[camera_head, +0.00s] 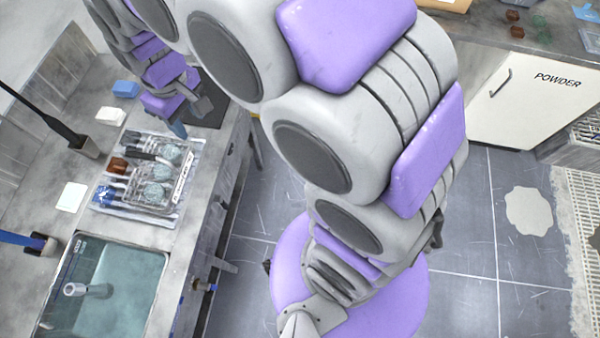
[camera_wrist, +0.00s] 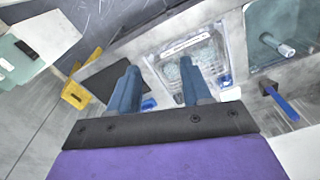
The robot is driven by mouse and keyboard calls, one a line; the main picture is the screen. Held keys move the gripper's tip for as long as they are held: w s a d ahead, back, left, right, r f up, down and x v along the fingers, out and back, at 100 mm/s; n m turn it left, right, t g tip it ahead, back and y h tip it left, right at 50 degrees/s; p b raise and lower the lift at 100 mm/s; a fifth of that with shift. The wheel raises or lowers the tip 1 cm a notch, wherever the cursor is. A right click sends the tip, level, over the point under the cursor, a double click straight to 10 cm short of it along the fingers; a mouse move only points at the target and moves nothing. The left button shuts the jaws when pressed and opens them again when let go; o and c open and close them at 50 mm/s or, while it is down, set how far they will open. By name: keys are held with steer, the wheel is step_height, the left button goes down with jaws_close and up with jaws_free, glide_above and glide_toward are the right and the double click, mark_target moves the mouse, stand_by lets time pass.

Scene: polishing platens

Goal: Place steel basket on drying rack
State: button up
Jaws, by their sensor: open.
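The steel basket (camera_head: 150,186) looks like a clear, shiny wire container with greenish round pieces in it. It stands on a pale tray on the left counter, beside the sink. In the wrist view the basket (camera_wrist: 188,50) lies beyond my fingers, partly hidden by the right one. My gripper (camera_head: 192,114) is open and empty, above the counter just behind the basket and apart from it. In the wrist view my gripper (camera_wrist: 160,68) shows two blue fingers spread apart. I cannot make out a drying rack with certainty.
A water-filled sink (camera_head: 120,285) is in front of the basket. White and blue blocks (camera_head: 111,115) sit nearby. A cabinet marked POWDER (camera_head: 530,95) and a grey wire-topped unit (camera_head: 570,150) stand at right. The floor between is open.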

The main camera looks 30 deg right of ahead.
steer(key=s+d+m, duration=0.2)
steer(key=s+d, duration=0.3)
steer(key=s, duration=0.3)
steer(key=s+d+m+g, duration=0.1)
steer(key=s+d+m, duration=0.1)
steer(key=s+d, duration=0.2)
steer(key=s+d+m+g, duration=0.1)
steer(key=s+d, duration=0.4)
steer(key=s, duration=0.6)
steer(key=shift+s+d+m, duration=0.3)
steer(key=shift+s+m, duration=0.05)
steer(key=shift+m, duration=0.45)
steer(key=shift+f, duration=0.15)
steer(key=shift+f, duration=0.1)
